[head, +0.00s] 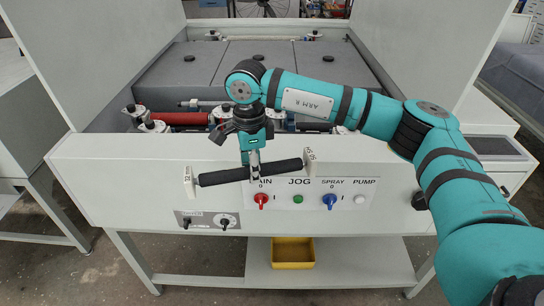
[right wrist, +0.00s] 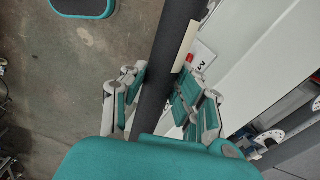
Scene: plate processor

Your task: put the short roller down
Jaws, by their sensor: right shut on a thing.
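The short roller (head: 222,177) is a black bar with a white end block at each end. In the head view it hangs in front of the machine's white front panel, nearly level with its right end a little higher. My right gripper (head: 254,172) is shut around its middle. The right wrist view shows the black roller (right wrist: 171,55) between the teal and grey fingers of the right gripper (right wrist: 158,88). My left gripper is in neither view.
The front panel (head: 110,165) carries red, green and blue controls (head: 298,199). Behind it, the machine's open bay holds a red roller (head: 182,118) and grey covers (head: 250,65). A yellow bin (head: 293,253) sits on the lower shelf (head: 350,262).

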